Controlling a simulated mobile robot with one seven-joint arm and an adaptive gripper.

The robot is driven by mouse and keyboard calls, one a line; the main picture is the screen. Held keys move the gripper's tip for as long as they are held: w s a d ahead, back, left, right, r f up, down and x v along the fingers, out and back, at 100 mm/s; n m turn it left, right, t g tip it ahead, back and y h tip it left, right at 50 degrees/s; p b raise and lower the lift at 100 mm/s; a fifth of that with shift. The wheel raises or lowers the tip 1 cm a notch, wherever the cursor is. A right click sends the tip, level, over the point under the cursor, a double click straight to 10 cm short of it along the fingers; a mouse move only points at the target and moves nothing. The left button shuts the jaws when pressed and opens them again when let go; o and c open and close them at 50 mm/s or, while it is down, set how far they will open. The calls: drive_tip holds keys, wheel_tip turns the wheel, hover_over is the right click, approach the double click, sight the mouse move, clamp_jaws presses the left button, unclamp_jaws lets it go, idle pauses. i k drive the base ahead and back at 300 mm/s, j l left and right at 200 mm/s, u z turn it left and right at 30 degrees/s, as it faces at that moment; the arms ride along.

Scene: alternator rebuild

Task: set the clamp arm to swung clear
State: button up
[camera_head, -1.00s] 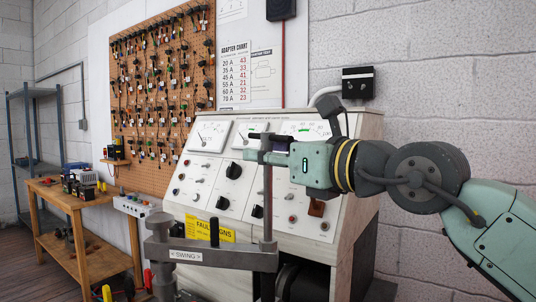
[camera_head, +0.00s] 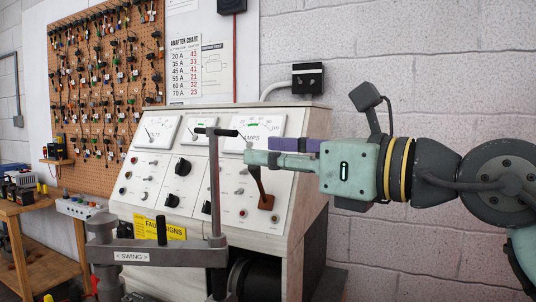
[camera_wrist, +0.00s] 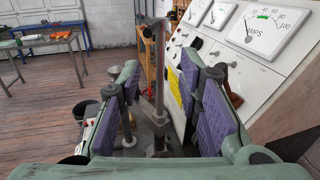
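The clamp arm (camera_head: 192,256) is a grey metal bar with a "SWING" label, running level in front of the test bench in the head view. It joins a thick round column at its left end. At its right end stands an upright rod (camera_head: 214,190) topped by a dark crossbar. My gripper (camera_head: 258,152) is right of this rod near its top, apart from it in the head view. In the wrist view the purple-padded fingers are spread, and the rod (camera_wrist: 158,85) shows in the gap ahead of them. Nothing is held.
The sloped white bench panel (camera_head: 150,185) with dials and knobs stands close behind the gripper. A brown lever (camera_head: 266,201) is on the panel below the fingers. A wooden table (camera_head: 35,206) is at far left. The wall side at right is clear.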

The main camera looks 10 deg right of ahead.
sight(213, 252)
drive_tip(key=k, duration=1)
